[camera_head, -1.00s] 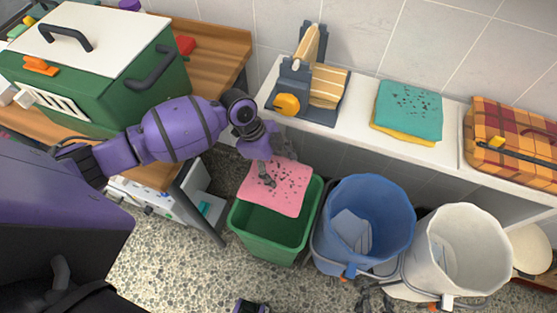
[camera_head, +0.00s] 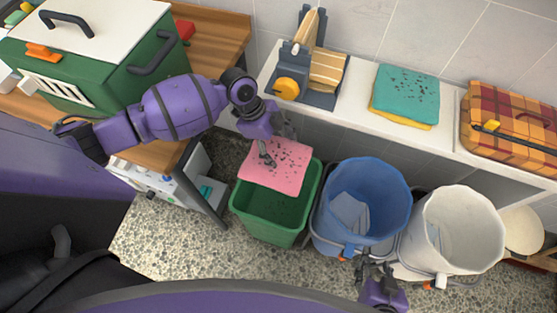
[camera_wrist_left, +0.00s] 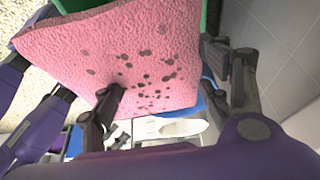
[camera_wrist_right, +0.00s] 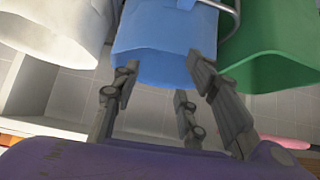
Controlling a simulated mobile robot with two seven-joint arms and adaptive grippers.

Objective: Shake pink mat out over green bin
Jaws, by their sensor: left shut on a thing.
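The pink mat (camera_head: 289,165), speckled with dark bits, is held by my left gripper (camera_head: 268,152) over the back part of the green bin (camera_head: 275,237). The mat hangs fairly flat and tilted, and the bin's front opening shows below it. In the left wrist view the mat (camera_wrist_left: 140,50) fills the upper middle, with dark spots on its face and finger links on both sides. My right gripper (camera_head: 368,266) is low, in front of the blue and white bins. Its fingers are apart and empty in the right wrist view (camera_wrist_right: 165,85). The bin's inside is partly hidden.
A blue bin (camera_head: 362,200) and a white bin (camera_head: 455,235) stand right of the green one. The shelf (camera_head: 357,110) behind holds a teal mat (camera_head: 407,92), a wooden-topped device (camera_head: 312,75) and a plaid case (camera_head: 510,120). A green kennel (camera_head: 120,70) stands at left.

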